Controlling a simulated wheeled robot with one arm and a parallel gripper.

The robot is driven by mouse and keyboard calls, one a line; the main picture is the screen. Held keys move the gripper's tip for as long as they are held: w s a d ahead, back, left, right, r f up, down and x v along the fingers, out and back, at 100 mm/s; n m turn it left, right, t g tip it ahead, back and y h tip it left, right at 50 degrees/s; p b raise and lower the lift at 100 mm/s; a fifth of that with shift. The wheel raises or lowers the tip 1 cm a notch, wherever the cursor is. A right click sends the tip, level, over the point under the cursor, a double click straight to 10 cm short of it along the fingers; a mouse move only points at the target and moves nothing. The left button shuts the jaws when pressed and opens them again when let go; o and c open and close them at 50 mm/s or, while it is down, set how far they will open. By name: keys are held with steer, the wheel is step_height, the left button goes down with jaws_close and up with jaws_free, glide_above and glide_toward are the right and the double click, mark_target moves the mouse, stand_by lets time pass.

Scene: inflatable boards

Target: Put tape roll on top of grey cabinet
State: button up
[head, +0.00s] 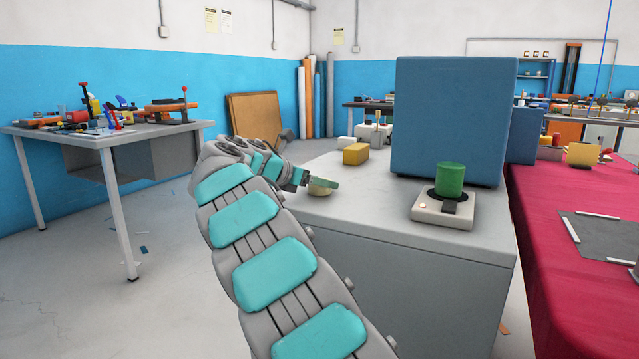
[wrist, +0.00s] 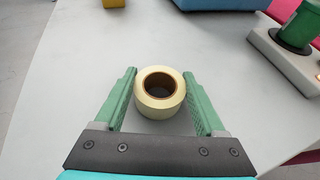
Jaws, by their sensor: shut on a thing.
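The tape roll (wrist: 160,107) is cream with a brown core. It sits flat between the two green fingers of my gripper (wrist: 160,98) in the wrist view, and the fingers are shut on its sides. In the head view the roll (head: 319,191) shows partly behind my gripper (head: 322,183), at the left part of the grey cabinet (head: 380,212) top. The roll is at or very near the top surface; I cannot tell whether it touches. The cabinet top also fills most of the wrist view (wrist: 225,85).
On the cabinet stand a large blue box (head: 450,120), a green cylinder (head: 450,180) on a white device (head: 443,212), and a yellow block (head: 356,154). A red-covered table (head: 560,230) adjoins at right. The cabinet top around the roll is clear.

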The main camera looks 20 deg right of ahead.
steer(key=o, duration=1.3)
steer(key=shift+f, duration=0.15)
steer(key=v, duration=1.2)
steer(key=shift+a+p, duration=0.1)
steer(key=shift+p, duration=0.3)
